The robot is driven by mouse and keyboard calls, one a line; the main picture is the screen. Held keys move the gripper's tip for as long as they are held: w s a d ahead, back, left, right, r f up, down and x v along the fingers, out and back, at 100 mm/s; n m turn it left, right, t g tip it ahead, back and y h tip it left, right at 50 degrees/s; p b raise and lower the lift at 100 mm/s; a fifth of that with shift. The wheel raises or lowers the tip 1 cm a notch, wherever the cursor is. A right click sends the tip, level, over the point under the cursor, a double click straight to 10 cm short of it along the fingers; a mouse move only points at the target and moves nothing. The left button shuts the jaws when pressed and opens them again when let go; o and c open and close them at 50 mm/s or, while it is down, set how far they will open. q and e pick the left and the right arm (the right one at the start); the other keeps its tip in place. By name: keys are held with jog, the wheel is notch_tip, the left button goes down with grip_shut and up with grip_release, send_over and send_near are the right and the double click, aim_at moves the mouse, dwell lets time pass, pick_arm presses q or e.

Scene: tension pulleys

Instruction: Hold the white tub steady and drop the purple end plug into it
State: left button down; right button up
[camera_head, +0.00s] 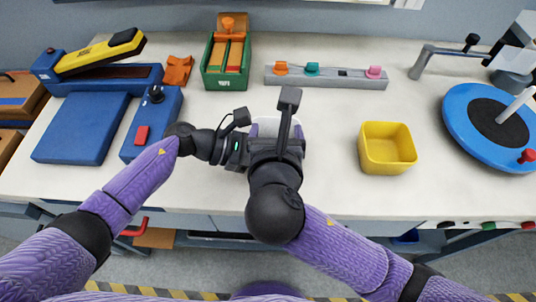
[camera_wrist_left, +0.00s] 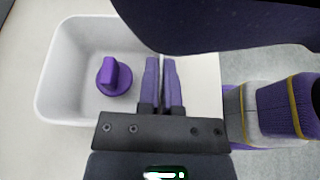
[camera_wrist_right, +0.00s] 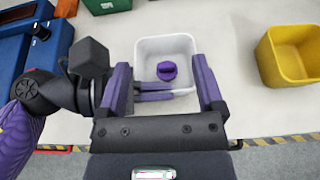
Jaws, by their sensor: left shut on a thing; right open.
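The white tub (camera_wrist_left: 62,88) stands on the bench, largely hidden by my grippers in the head view. The purple end plug (camera_wrist_left: 114,76) lies on the tub's floor, apart from the fingers; it also shows in the right wrist view (camera_wrist_right: 167,70). My left gripper (camera_wrist_left: 160,62) is shut on the tub's wall. My right gripper (camera_wrist_right: 160,66) is open and empty above the tub, its fingers apart on either side of the view of the plug.
A yellow bin (camera_head: 387,150) stands to the right of the tub. A grey rail (camera_head: 330,80) with coloured plugs and a green box (camera_head: 226,65) are behind. A blue box (camera_head: 152,125) is left, a blue turntable (camera_head: 465,115) far right. Bench between bin and turntable is clear.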

jog(key=shift+v, duration=1.25)
